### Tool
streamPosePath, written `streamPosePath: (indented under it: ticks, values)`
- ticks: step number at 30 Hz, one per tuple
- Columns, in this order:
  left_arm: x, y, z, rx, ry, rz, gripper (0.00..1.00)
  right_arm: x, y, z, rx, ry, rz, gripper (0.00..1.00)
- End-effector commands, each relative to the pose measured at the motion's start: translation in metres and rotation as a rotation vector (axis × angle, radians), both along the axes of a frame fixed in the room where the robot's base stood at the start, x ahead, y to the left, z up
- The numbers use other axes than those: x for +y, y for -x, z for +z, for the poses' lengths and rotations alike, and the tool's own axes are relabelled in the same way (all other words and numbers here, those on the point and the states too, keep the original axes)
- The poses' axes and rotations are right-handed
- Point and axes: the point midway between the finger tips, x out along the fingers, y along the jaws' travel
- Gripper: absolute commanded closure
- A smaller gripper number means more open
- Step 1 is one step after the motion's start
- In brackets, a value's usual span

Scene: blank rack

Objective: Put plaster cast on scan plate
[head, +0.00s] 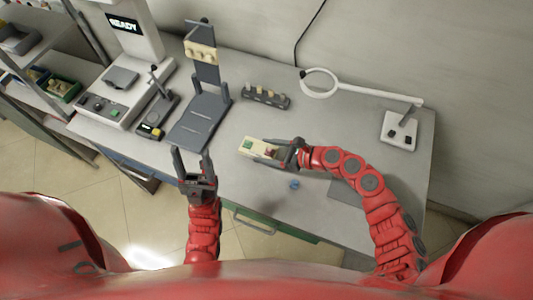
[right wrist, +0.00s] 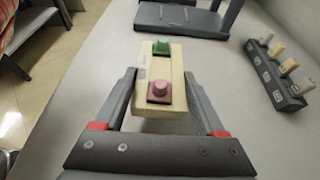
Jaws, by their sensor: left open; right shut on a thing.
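My right gripper (head: 285,148) is shut on a cream button box (head: 258,149) with a green and a dark red button. In the right wrist view the box (right wrist: 176,97) sits between the fingers (right wrist: 160,108). A cream, toothed piece that looks like the plaster cast (head: 201,52) is on the upright of a dark grey stand. A small grey plate (head: 121,78), probably the scan plate, is on the white machine with the READY screen. My left gripper (head: 191,160) is open and empty, in front of the stand's base.
The dark stand base (head: 200,124) lies between the white machine (head: 137,35) and the button box. A dark rack with cream pieces (head: 266,97) and a ring magnifier lamp (head: 320,82) are behind. A small blue item (head: 294,184) is near the front. The right front is mostly clear.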

Motion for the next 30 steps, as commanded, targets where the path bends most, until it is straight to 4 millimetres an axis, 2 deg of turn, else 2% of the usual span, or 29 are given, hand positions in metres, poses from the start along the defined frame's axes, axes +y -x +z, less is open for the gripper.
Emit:
streamPosePath:
  ticks: [1, 4, 9, 22, 23, 27, 30]
  values:
    - [0.0, 0.0, 0.004, 0.0, 0.0, 0.0, 0.42, 0.001, -0.003, 0.001, 0.002, -0.004, -0.001, 0.95]
    - [0.0, 0.0, 0.012, 0.0, 0.0, 0.0, 0.42, 0.0, -0.002, -0.015, 0.008, -0.003, -0.003, 0.95]
    - [0.0, 0.0, 0.016, 0.0, 0.0, 0.0, 0.42, -0.001, -0.002, -0.033, 0.005, -0.001, -0.002, 0.95]
    - [0.0, 0.0, 0.009, 0.0, 0.0, 0.0, 0.42, 0.0, -0.001, -0.039, 0.001, 0.001, 0.001, 0.95]
    - [0.0, 0.0, 0.01, 0.0, 0.0, 0.0, 0.42, 0.0, -0.001, -0.038, 0.001, 0.001, 0.001, 0.24]
    - [0.0, 0.0, 0.011, 0.0, 0.0, 0.0, 0.42, 0.0, -0.001, -0.038, 0.001, 0.001, 0.001, 0.0]
    - [0.0, 0.0, 0.011, 0.0, 0.0, 0.0, 0.42, 0.0, -0.001, -0.038, 0.002, 0.0, 0.001, 0.0]
